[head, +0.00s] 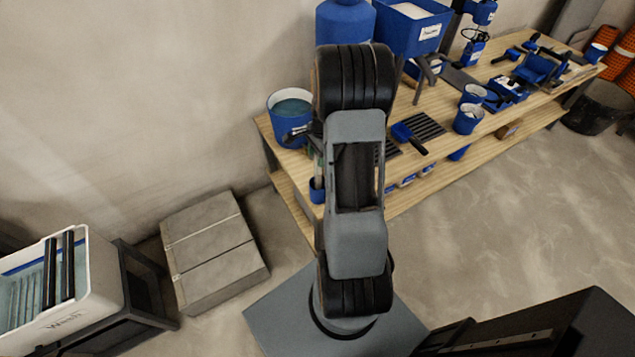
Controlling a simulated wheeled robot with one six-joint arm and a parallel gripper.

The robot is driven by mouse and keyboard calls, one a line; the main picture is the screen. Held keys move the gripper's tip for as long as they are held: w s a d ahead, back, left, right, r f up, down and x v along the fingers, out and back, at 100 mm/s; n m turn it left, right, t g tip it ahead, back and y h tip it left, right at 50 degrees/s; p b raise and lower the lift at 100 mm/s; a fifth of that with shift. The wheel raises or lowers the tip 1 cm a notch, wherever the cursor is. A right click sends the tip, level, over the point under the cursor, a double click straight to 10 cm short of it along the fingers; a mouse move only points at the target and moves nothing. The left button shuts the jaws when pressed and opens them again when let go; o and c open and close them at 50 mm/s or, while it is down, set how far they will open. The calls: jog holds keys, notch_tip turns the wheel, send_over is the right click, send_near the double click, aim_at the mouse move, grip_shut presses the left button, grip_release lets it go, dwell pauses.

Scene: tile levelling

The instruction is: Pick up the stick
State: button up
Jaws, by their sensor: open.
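My gripper (299,133) shows only in part, as a small dark shape left of my arm, in front of the blue bucket (290,113) at the table's near-left corner. It is open, and I see nothing held in it. My own arm hides much of the area around it. A small blue cup (316,190) stands below it, partly behind my arm. A thin pale upright shape (317,160) rises above this cup. It may be the stick, but it is too small and too covered to be sure.
The wooden table (440,150) carries blue cups, tools, a black grate and a blue hopper (412,28). A white wash tub (62,290) stands at lower left beside grey blocks (213,250).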

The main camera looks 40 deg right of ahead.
notch_tip(320, 180, down, 2)
jog(key=shift+a+f, duration=0.1)
jog(key=shift+a, duration=0.05)
jog(key=shift+c, duration=0.2)
grip_shut()
